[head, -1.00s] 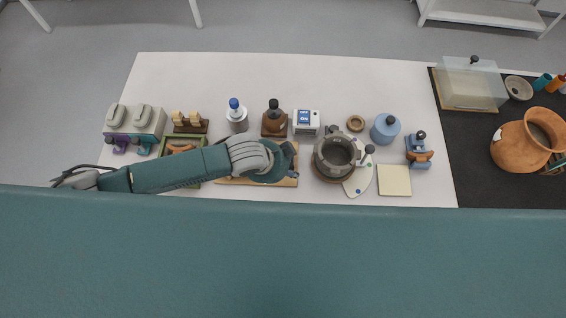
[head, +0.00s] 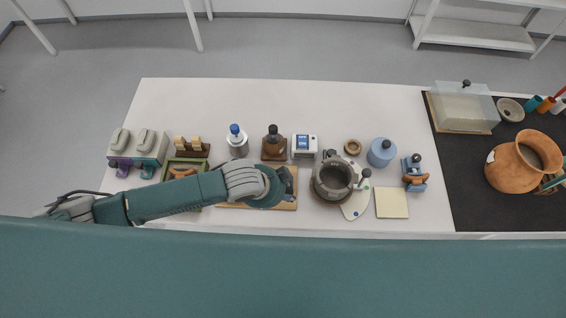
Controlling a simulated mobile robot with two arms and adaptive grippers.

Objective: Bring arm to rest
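My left arm comes in from the left and reaches over the front of the white table (head: 270,100). Its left gripper (head: 288,186) is at the arm's end, above a wooden board (head: 285,205). The gripper is small, dark and partly hidden by the wrist, so I cannot see its finger opening or whether it holds anything. My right arm and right gripper are not in view.
Behind the arm stand a blue-capped bottle (head: 237,145), a brown bottle (head: 274,145) and a white device (head: 304,146). An orange jar (head: 515,168) stands on a black mat (head: 460,200). The table's back strip is clear.

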